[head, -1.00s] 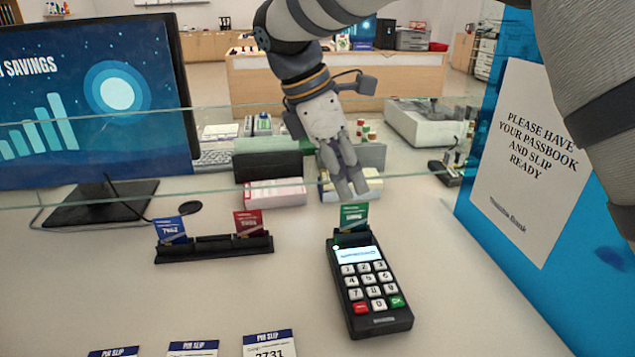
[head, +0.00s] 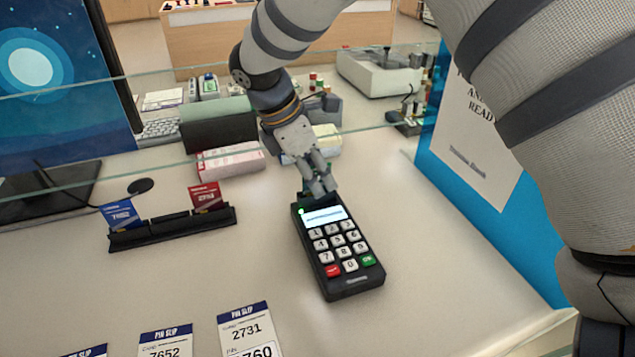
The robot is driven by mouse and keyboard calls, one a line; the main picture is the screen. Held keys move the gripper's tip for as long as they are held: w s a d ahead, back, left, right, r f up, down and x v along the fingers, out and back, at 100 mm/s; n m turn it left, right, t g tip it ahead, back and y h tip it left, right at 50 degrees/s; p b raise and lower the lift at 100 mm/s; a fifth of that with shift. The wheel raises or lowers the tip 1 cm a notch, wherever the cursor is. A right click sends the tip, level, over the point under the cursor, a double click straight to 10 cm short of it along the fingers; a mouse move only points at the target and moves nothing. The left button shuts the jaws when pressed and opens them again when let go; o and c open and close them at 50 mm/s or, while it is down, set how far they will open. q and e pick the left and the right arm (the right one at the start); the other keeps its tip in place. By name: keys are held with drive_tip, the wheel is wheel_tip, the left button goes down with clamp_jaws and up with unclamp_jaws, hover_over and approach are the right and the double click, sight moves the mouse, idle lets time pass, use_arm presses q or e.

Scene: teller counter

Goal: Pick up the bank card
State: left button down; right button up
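The card terminal (head: 338,248) stands on the counter with its screen lit and a green light on. The green bank card, seen at its top end a second ago, is now almost wholly hidden behind my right gripper (head: 319,190). The fingers point down at the card slot at the terminal's far end. I cannot tell whether they are closed on the card. A blue card (head: 120,215) and a red card (head: 206,197) stand in a black card holder (head: 172,232) to the left. My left gripper is out of view.
Several pin slips (head: 245,328) lie at the front edge of the view. A glass screen edge (head: 170,161) crosses behind the holder. A monitor (head: 50,90) stands at left, a blue panel with a sign (head: 470,140) at right. The counter right of the terminal is clear.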

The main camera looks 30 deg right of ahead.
clamp_jaws()
